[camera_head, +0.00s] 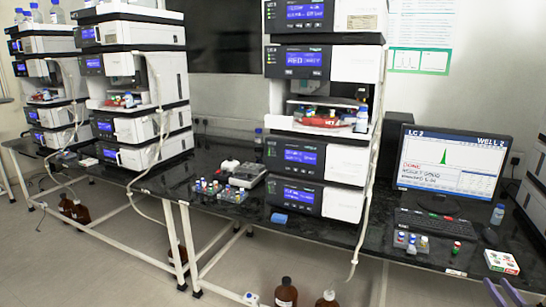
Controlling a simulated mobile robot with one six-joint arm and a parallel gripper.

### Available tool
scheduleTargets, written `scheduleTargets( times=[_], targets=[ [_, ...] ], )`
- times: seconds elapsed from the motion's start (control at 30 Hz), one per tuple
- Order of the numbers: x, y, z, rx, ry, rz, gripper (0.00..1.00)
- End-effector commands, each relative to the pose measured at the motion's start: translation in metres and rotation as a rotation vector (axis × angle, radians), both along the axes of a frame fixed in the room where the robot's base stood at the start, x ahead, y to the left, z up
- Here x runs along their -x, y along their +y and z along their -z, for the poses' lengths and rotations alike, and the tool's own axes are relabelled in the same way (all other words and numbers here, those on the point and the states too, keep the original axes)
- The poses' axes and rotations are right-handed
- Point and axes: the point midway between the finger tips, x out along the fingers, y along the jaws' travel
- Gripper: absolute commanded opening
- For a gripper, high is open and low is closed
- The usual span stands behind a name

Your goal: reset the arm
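A dark two-pronged shape, which looks like the end of my gripper (498,284), shows at the lower right edge of the head view. It is in front of the bench, below a small white, red and green box (501,262). Its prongs appear apart, but the frame cuts off most of it. I cannot tell clearly whether anything is between them. The rest of my arm is out of view.
A black bench (345,235) carries column stacks (325,110), a monitor (452,165), a keyboard (445,225) and vial racks (410,243). Brown bottles (286,293) stand on the floor under its front edge. A tube hangs before the bench. Floor at lower left is clear.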

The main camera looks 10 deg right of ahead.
Motion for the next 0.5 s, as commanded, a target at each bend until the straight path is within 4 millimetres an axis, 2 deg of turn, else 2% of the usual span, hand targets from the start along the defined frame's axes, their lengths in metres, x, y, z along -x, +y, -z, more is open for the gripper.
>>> scheduleTargets(
  times=[0.27, 0.5],
  targets=[
    [-0.03, 0.021, 0.005, -0.009, 0.003, -0.049, 0.34],
    [-0.072, 0.055, 0.018, -0.028, 0.01, -0.121, 0.34]
  ],
)
